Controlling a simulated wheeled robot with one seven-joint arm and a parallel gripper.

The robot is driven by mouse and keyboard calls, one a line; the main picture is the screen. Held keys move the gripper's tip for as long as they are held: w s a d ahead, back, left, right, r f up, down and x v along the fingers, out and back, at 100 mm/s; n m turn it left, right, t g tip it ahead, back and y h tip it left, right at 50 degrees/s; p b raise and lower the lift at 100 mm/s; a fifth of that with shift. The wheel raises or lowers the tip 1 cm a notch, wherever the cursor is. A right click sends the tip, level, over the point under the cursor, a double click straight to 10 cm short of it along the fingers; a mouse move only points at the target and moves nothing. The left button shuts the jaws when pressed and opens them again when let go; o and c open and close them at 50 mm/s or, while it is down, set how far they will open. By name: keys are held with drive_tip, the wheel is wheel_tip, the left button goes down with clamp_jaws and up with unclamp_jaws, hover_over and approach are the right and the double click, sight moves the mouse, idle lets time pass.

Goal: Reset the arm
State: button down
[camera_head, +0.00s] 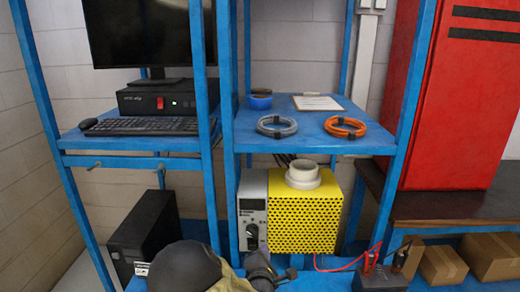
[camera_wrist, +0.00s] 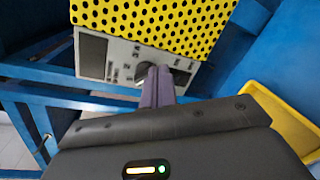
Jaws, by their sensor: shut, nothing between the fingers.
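My gripper (camera_wrist: 158,75) shows in the wrist view with its two grey-purple fingers together and nothing between them. The fingertips overlap the grey control panel (camera_wrist: 105,58) of the yellow perforated unit (camera_wrist: 165,18) and partly hide its dark knob. I cannot tell whether they touch the panel. In the head view, dark rounded parts of my arm (camera_head: 185,268) rise at the bottom edge, in front of the unit's grey panel (camera_head: 253,205) with its black knob. The yellow unit (camera_head: 305,215) carries a white round pipe stub on top. The fingers cannot be made out clearly there.
A blue frame (camera_head: 232,150) holds a shelf with a grey cable coil (camera_head: 277,126), an orange coil (camera_head: 345,127) and a clipboard (camera_head: 317,103). A monitor and keyboard (camera_head: 140,126) are left. Cardboard boxes (camera_head: 490,255) and a black battery-like box (camera_head: 380,279) are right. A yellow tray (camera_wrist: 285,120) shows.

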drive_tip(key=s+d+m+g+p, duration=0.1)
drive_tip(key=s+d+m+g, duration=0.7)
drive_tip(key=m, duration=0.4)
drive_tip(key=s+d+r+m+g, duration=0.2)
drive_tip(key=s+m, duration=0.3)
drive_tip(key=s, duration=0.3)
drive_tip(key=s+d+r+m+g+y+p, duration=0.1)
drive_tip(key=s+d+r+m+g, duration=0.2)
drive_tip(key=s+m, duration=0.3)
drive_tip(key=s+d+r, duration=0.1)
drive_tip(key=s, duration=0.2)
drive_tip(key=shift+d+g+y, duration=0.15)
drive_tip(key=shift+g+y, duration=0.15)
drive_tip(key=shift+w, duration=0.15)
